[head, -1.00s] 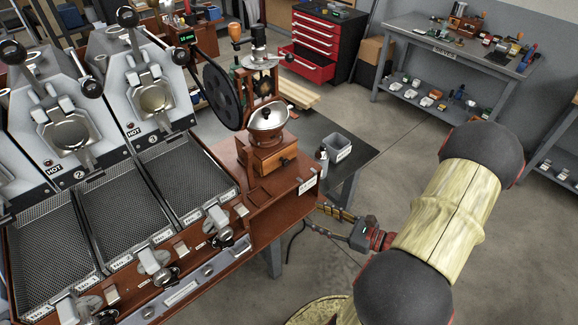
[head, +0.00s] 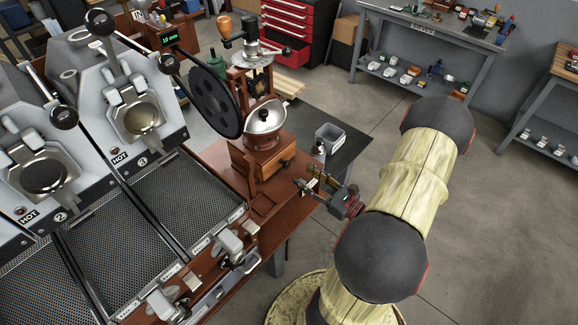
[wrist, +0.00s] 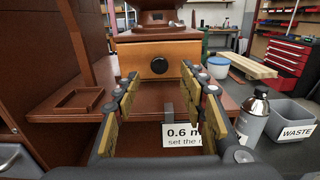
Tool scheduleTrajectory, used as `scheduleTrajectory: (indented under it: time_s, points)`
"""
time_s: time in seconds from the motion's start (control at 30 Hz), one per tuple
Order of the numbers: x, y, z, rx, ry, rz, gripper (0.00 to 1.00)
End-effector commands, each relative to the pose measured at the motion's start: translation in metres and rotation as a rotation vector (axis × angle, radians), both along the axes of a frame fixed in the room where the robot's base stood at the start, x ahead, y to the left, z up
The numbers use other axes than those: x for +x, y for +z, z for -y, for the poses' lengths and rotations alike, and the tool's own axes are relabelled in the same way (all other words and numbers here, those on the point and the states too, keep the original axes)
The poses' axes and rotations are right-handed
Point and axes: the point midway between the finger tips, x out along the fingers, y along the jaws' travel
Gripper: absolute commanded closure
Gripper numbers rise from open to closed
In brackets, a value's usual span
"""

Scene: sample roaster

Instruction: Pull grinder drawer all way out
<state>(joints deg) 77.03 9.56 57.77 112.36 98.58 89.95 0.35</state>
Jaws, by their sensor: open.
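The grinder (head: 262,125) stands on the wooden bench, with a dark flywheel (head: 213,100) at its left. Its wooden drawer (wrist: 158,58) with a round dark knob (wrist: 159,66) faces my gripper in the wrist view, and it looks shut. The drawer front also shows in the head view (head: 275,170). My gripper (wrist: 160,95) is open and empty, its fingers spread to either side below the knob and apart from it. In the head view my gripper (head: 312,190) is at the bench's right edge, just right of and in front of the drawer.
A recessed wooden tray (wrist: 78,98) lies left of the drawer. A sign reading 0.6 m (wrist: 185,135) hangs at the bench edge. The roaster (head: 135,115) fills the left.

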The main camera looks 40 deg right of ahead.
Motion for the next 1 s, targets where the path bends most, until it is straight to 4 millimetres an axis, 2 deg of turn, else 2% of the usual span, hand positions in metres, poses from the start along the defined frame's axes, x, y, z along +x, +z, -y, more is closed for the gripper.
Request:
scheduleTrajectory:
  time_s: [0.2, 0.43, 0.6, 0.87, 1.0]
  points:
    - [0.03, -0.001, -0.004, -0.002, 0.006, 0.0, 0.58]
    - [0.055, -0.001, -0.006, -0.002, 0.005, 0.0, 0.58]
    - [0.062, 0.0, -0.006, -0.002, 0.003, 0.001, 0.58]
    - [0.063, 0.0, -0.006, -0.001, 0.002, 0.0, 0.58]
    - [0.063, 0.0, -0.006, -0.001, 0.002, 0.0, 0.65]
